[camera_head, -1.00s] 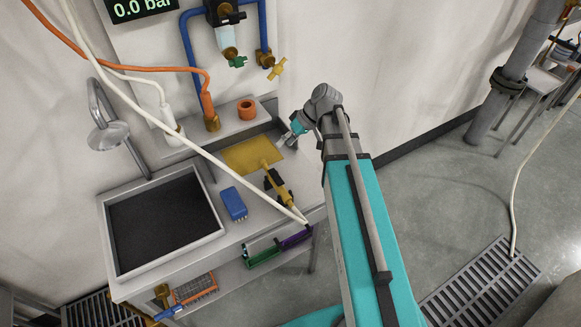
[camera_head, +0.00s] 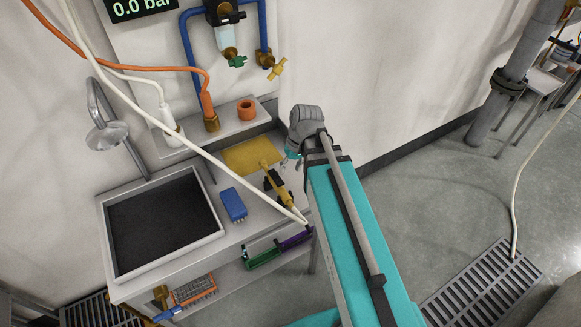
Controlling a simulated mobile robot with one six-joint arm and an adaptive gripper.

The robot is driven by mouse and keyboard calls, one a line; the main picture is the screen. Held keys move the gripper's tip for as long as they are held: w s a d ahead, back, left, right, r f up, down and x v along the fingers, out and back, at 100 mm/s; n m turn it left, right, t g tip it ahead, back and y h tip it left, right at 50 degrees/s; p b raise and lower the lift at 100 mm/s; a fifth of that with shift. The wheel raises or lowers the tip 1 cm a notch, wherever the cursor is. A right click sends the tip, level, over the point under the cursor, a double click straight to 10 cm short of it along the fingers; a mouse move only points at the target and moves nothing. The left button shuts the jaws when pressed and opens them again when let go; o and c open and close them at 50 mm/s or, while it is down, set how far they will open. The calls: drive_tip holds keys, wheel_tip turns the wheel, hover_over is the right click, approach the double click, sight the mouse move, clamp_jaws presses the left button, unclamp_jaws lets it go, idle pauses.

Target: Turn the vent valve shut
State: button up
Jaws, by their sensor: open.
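Two small valves sit on the wall pipework at top: one with a green handle (camera_head: 237,61) under the clear filter bowl, and one with a yellow handle (camera_head: 277,69) on the blue pipe to its right. I cannot tell from the picture which one is the vent valve. The yellow handle stands tilted. My gripper (camera_head: 290,157) is mostly hidden behind my grey wrist, with only a teal bit showing. It is open, below and apart from both valves, near the right end of the bench.
A display (camera_head: 139,8) reads 0.0 bar. The bench holds a black-floored sink (camera_head: 163,222), a blue block (camera_head: 233,204), a yellow plate (camera_head: 245,155) and a yellow tool (camera_head: 283,192). A white hose (camera_head: 215,161) crosses it.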

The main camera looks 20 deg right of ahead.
idle(0.3)
drive_tip(key=s+m+h, duration=0.1)
drive_tip(key=s+h, duration=0.1)
drive_tip(key=s, duration=0.1)
drive_tip(key=shift+s+d+f+m+h, duration=0.2)
drive_tip(key=shift+d+m+h, duration=0.1)
drive_tip(key=shift+d+m, duration=0.1)
idle(0.3)
